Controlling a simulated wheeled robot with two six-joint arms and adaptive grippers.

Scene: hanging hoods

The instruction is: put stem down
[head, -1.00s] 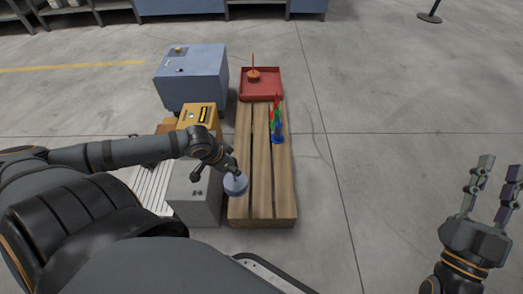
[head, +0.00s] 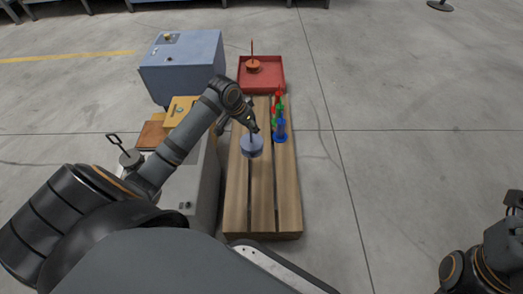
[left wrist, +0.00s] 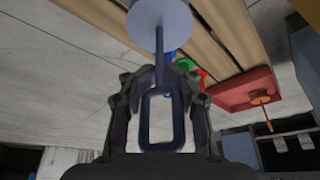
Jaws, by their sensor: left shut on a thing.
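My left gripper (head: 250,127) is shut on a blue-grey stem. The stem (head: 252,147) has a round disc at its lower end, held over the wooden bench; I cannot tell whether the disc touches the planks. In the left wrist view the stem's dark loop handle (left wrist: 162,120) lies between the fingers (left wrist: 160,105), with the rod and disc beyond it. My right gripper (head: 514,200) is only partly in view at the right edge, and its fingers are not clear.
On the wooden bench (head: 236,200) stand red, green and blue pieces (head: 280,125), just right of the held stem. A red tray (head: 270,85) with an orange stem (head: 253,66) is at the far end. A blue cabinet (head: 185,65) and grey box (head: 203,190) stand left.

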